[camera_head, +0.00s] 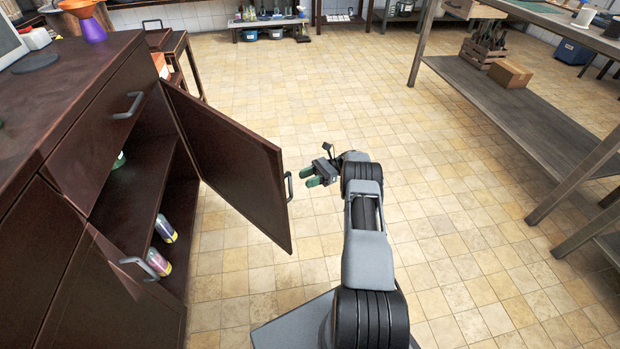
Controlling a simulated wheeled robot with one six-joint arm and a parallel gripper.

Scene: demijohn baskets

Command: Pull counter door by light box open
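The dark brown counter door (232,165) stands swung wide open from the counter (60,90) on the left. Its bar handle (289,186) is at the door's free edge. A pale, dark-framed panel (8,44), possibly the light box, is cut off on the counter top at the upper left.
Inside the open compartment, bottles (160,262) stand on a lower shelf. A closed door with its own handle (140,266) is nearer. An orange and purple funnel (88,22) is on the counter. A grey workbench (535,110) stands at right; tiled floor between is clear.

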